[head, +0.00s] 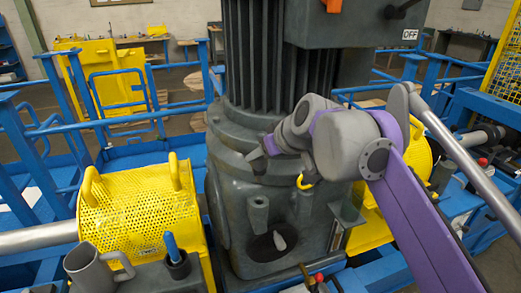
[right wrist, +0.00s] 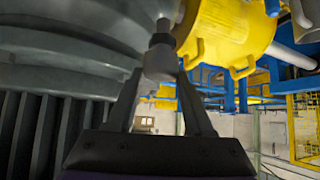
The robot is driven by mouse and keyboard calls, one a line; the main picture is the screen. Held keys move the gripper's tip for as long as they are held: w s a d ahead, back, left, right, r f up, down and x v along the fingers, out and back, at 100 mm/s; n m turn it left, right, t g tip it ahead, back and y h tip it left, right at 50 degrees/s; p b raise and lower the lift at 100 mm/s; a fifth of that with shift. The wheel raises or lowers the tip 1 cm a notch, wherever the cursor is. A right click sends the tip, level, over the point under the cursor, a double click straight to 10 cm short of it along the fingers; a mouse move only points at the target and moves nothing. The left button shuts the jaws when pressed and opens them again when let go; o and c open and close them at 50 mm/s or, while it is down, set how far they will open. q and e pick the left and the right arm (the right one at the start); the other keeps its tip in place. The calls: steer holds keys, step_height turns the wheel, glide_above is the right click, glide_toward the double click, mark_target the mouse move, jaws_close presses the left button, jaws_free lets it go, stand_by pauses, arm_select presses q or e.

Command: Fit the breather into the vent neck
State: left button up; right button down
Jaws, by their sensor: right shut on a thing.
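My right gripper (right wrist: 160,74) is shut on the breather (right wrist: 160,62), a small grey cylinder with a narrower part at its far end. In the head view my right gripper (head: 258,157) is against the front of the grey gear housing (head: 228,185); the breather is not clearly made out there. A short upright grey neck (head: 258,212), likely the vent neck, stands on the housing below the gripper in the picture. The breather appears apart from it, but I cannot tell the exact gap. My left gripper is not in view.
A large finned motor (head: 262,60) stands on the housing. Yellow perforated guards with handles (head: 140,215) flank it. A grey mug (head: 90,268) and a cup with a blue-handled tool (head: 177,262) stand at front left. Blue rails (head: 110,137) surround the area.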

mark_target(263, 172)
steer(key=shift+f+b, duration=1.25)
steer(key=shift+f, duration=1.65)
steer(key=shift+p, duration=0.75)
steer(key=shift+f+b, duration=0.95)
steer(key=shift+f, duration=1.1)
steer(key=shift+c, duration=1)
jaws_free()
